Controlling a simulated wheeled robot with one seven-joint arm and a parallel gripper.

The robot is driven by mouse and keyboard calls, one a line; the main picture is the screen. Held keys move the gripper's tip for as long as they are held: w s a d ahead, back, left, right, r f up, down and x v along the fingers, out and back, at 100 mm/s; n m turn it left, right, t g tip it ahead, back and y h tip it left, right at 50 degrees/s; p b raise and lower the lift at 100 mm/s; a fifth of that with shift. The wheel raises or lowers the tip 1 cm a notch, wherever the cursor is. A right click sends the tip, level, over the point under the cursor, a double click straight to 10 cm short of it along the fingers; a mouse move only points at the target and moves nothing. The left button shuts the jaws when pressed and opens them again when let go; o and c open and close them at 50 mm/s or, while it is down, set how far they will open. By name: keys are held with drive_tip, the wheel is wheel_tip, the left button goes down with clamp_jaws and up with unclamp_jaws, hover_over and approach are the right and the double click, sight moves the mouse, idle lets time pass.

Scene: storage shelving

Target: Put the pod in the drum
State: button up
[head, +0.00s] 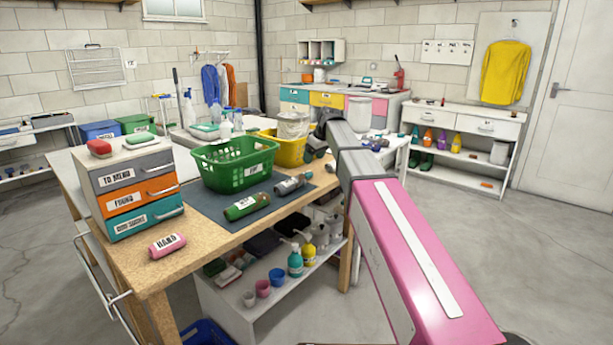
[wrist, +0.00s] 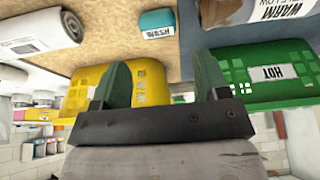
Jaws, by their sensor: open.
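A small teal block with a white label, seemingly the pod (wrist: 157,23), lies on the tan worktop in the wrist view. A white cylinder with a printed label and a dark end, possibly the drum (wrist: 35,32), lies on its side at the upper left. I cannot be sure it is the drum. My gripper (wrist: 160,85) is open, its two dark green fingers wide apart with nothing between them. The teal block is apart from the fingers, beyond their tips. In the head view my arm hides that part of the worktop, so neither is clear there.
A green basket (head: 235,165) and a yellow basket (head: 288,150) stand close by on the worktop (head: 215,235). Two labelled bottles (head: 247,206) lie on the dark mat. A small drawer unit (head: 130,190) and a pink bottle (head: 167,245) are at the left.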

drive_tip(key=x, duration=0.8)
drive_tip(key=shift+w+a+f, duration=0.2)
drive_tip(key=shift+w+f, duration=0.05)
drive_tip(key=shift+w, duration=0.15)
drive_tip(key=c, duration=0.8)
drive_tip(key=shift+o, duration=0.2)
drive_tip(key=shift+r, duration=0.2)
